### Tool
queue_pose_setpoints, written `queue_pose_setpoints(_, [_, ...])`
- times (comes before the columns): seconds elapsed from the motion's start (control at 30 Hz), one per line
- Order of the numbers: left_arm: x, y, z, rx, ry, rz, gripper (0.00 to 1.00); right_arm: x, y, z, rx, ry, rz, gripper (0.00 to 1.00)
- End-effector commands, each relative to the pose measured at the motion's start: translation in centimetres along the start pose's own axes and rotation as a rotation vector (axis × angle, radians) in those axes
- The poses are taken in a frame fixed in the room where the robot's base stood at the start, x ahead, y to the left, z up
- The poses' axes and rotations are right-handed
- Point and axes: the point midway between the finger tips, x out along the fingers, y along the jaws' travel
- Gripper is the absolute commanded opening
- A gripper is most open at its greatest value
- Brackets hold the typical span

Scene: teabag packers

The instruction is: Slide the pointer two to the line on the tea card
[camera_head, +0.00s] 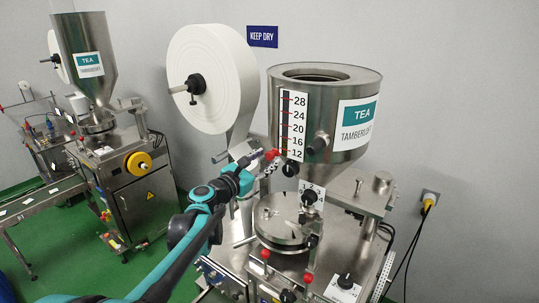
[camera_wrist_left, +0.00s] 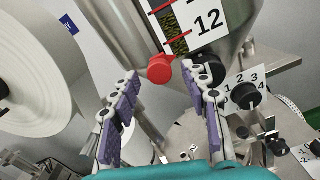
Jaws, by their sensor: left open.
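A red knob (camera_head: 272,154) sits at the lower left of the white scale card (camera_head: 299,121) on the front machine's steel hopper. The card is marked 12 to 28 with red lines and a dark slot. The red knob also shows in the left wrist view (camera_wrist_left: 160,69), beside the 12. No "two" marking shows on it. My left gripper (camera_head: 264,164) is open just below and in front of the knob. In the left wrist view its purple-padded fingers (camera_wrist_left: 159,82) stand apart on either side of the knob, with nothing visibly held. My right gripper is out of view.
The TEA TAMBERLOFT label (camera_head: 357,124) is right of the scale. A black knob (camera_head: 309,197) with a numbered plate sits below; a white paper roll (camera_head: 207,80) is on the left. More red knobs (camera_head: 265,254) are lower down. A second machine (camera_head: 110,150) stands behind left.

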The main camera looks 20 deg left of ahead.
Motion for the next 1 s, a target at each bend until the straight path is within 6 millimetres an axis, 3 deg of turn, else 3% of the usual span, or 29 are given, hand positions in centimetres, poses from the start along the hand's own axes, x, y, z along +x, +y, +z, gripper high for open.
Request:
queue_pose_setpoints(0.2, [2.0,0.0,0.1,0.001,0.000,0.000,0.46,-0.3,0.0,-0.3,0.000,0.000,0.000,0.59])
queue_pose_setpoints(0.47, [2.1,0.0,0.0,0.002,0.001,0.000,0.46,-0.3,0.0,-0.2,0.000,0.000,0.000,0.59])
queue_pose_setpoints(0.63, [2.1,0.0,0.0,0.002,0.001,0.000,0.04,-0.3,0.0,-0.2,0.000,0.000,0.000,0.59])
queue_pose_setpoints(0.67, [2.1,0.0,0.0,0.002,0.001,0.000,0.00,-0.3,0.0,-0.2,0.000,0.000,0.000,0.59])
queue_pose_setpoints(0.87, [2.1,0.1,0.5,0.002,0.000,0.000,0.00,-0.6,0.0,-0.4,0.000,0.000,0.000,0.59])
queue_pose_setpoints(1.0, [2.1,0.8,3.2,0.002,0.000,0.000,0.00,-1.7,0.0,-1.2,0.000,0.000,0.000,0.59])
